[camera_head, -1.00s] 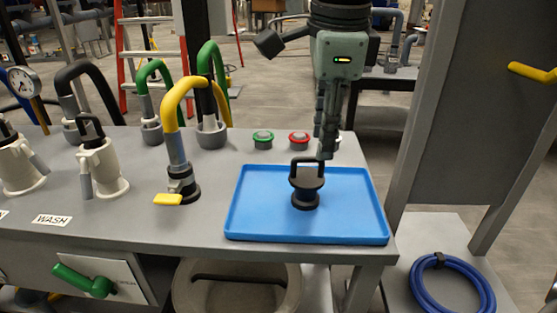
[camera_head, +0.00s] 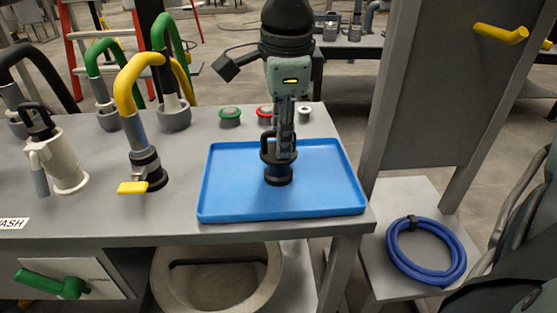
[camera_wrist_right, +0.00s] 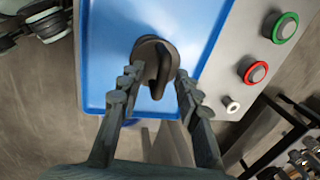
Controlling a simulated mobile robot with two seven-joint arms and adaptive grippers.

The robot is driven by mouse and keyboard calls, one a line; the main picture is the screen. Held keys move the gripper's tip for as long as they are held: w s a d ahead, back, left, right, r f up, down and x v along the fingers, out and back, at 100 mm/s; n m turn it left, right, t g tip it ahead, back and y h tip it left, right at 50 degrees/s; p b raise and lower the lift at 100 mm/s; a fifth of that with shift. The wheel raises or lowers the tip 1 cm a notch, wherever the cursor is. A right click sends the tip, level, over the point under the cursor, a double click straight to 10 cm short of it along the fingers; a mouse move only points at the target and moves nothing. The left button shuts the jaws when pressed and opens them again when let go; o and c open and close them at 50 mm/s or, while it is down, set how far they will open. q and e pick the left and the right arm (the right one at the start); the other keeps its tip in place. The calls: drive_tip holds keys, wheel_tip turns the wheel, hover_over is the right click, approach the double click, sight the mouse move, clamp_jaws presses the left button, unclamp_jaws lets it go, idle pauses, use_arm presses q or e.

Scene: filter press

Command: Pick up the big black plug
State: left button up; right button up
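The big black plug (camera_head: 278,176) stands upright on the blue tray (camera_head: 226,205), with its loop handle up. In the right wrist view the plug (camera_wrist_right: 149,50) shows between the two spread fingers. My right gripper (camera_head: 285,156) points down at the plug's handle, and its fingers partly hide the handle in the head view. In the right wrist view the right gripper (camera_wrist_right: 157,78) is open, one finger on each side of the handle. I cannot tell whether a finger touches it. My left gripper is not in view.
Behind the tray are a green button (camera_head: 230,115) and a red button (camera_head: 265,112). A yellow hose fitting (camera_head: 132,85) rises left of the tray. A grey upright panel (camera_head: 440,90) stands at the right, with a blue hose coil (camera_head: 425,268) on a low shelf.

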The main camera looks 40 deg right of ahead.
clamp_jaws()
drive_tip(key=shift+r, duration=0.1)
idle(0.4)
